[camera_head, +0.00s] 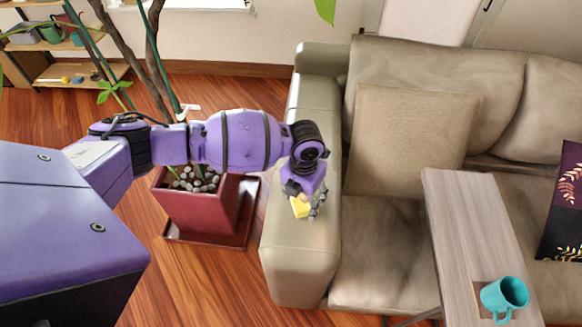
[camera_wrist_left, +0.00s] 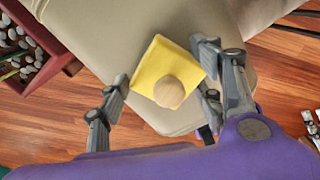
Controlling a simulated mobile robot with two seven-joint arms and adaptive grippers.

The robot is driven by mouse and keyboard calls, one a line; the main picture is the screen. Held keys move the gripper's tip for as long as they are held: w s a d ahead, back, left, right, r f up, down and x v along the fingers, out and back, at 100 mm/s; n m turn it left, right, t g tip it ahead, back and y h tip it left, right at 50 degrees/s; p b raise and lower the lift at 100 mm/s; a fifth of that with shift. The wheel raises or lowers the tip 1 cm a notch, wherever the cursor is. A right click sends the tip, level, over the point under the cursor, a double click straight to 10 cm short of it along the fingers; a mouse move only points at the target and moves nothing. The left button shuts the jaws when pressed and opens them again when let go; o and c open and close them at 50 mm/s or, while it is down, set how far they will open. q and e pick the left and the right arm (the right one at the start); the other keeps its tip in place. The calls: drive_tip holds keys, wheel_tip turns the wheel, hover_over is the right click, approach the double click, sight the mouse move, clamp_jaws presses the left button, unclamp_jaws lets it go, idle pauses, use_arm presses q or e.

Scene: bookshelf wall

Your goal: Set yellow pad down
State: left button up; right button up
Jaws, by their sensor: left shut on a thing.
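The yellow pad (camera_head: 299,207) shows at my left gripper (camera_head: 304,203) in the head view, over the front part of the sofa's left armrest (camera_head: 302,255). In the left wrist view the yellow pad (camera_wrist_left: 156,60) is a square with a round tan knob on it. My left gripper (camera_wrist_left: 163,83) is shut on the pad, with a finger at each side. The armrest (camera_wrist_left: 190,20) fills the background below the pad. I cannot tell whether the pad touches the armrest.
A red planter (camera_head: 200,212) with pebbles and a plant stands left of the armrest. A narrow wooden side table (camera_head: 465,220) with a teal mug (camera_head: 503,297) stands at the right. A cushion (camera_head: 410,140) leans on the sofa. The armrest around the pad is clear.

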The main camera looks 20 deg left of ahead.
use_arm(q)
drive_tip(key=shift+w+f, duration=0.1)
drive_tip(key=shift+f, duration=0.2)
drive_tip(key=shift+f, duration=0.2)
drive_tip(key=o, duration=1)
wheel_tip(320, 180, up, 12)
drive_tip(key=shift+r+p, duration=0.2)
drive_tip(key=shift+p, duration=0.1)
